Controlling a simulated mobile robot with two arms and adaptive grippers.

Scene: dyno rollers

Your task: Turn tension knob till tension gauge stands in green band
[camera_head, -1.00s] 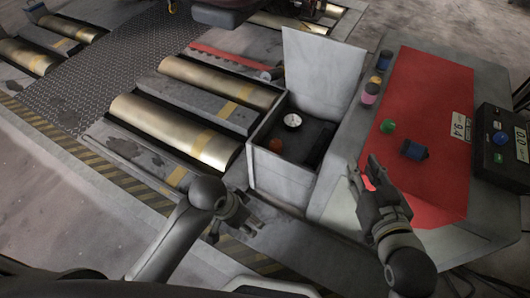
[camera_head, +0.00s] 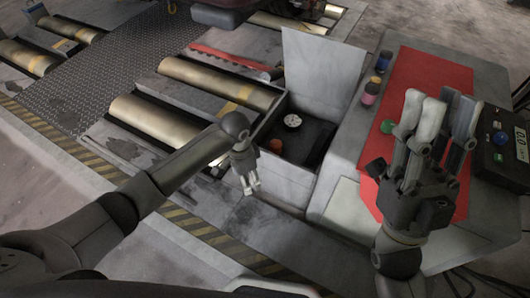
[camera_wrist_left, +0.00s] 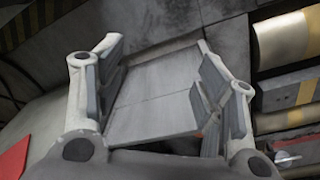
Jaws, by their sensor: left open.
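The orange-red knob (camera_head: 276,146) sits inside an open grey box, near its left wall. A round white gauge (camera_head: 292,121) sits behind it; its needle and green band are too small to read. My left gripper (camera_head: 251,188) is open and empty, in front of the box and apart from the knob, fingers pointing down. In the left wrist view, its spread fingers (camera_wrist_left: 165,80) frame part of the grey box. My right gripper (camera_head: 445,105) is raised over the red-topped console, fingers apart and empty.
The box's lid (camera_head: 325,70) stands upright behind. The console (camera_head: 340,200) on the right carries a green button (camera_head: 387,127) and small coloured spools (camera_head: 371,92). A dark display unit (camera_head: 500,145) sits at far right. Metal rollers (camera_head: 160,122) lie left.

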